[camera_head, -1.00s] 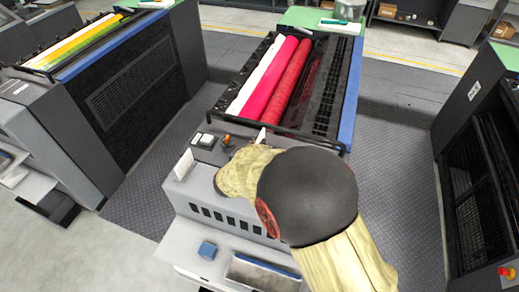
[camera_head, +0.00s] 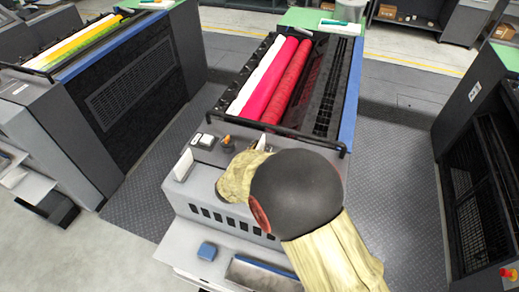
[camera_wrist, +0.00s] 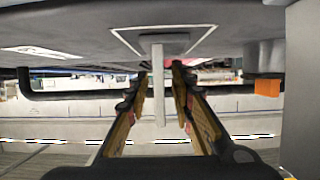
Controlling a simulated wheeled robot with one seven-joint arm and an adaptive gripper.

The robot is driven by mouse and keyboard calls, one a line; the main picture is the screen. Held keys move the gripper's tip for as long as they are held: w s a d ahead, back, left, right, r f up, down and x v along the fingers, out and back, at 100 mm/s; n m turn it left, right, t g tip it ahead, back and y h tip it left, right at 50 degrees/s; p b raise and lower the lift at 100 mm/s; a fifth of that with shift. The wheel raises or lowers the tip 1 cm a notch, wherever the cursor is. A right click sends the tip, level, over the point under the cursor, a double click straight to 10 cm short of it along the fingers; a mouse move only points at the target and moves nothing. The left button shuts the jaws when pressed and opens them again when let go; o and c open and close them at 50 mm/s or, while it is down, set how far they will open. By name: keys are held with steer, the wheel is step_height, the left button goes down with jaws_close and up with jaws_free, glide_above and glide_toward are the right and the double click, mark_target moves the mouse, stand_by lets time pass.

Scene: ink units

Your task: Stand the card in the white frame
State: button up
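The white card (camera_wrist: 158,95) is seen nearly edge-on in the wrist view, which appears upside down. It stands out from the grey console top, its base within the white frame (camera_wrist: 207,36) outlined there. In the head view the card (camera_head: 261,141) shows as an upright white piece just beyond my arm. My gripper (camera_wrist: 159,78) has one finger on each side of the card, with a visible gap to each. It is open. In the head view my sleeve and arm hide the fingers and the frame.
An orange knob (camera_head: 228,142) and pale buttons (camera_head: 202,141) sit on the console left of my arm. Another upright white plate (camera_head: 183,165) stands at its left edge. Rollers (camera_head: 286,82) lie behind a black bar. A blue block (camera_head: 207,250) is on the front ledge.

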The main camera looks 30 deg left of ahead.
steer(key=shift+s+r, duration=0.1)
steer(key=shift+r, duration=0.1)
steer(key=p+v, duration=0.1)
steer(key=v, duration=1)
steer(key=shift+s+r, duration=0.15)
steer(key=shift+s, duration=0.25)
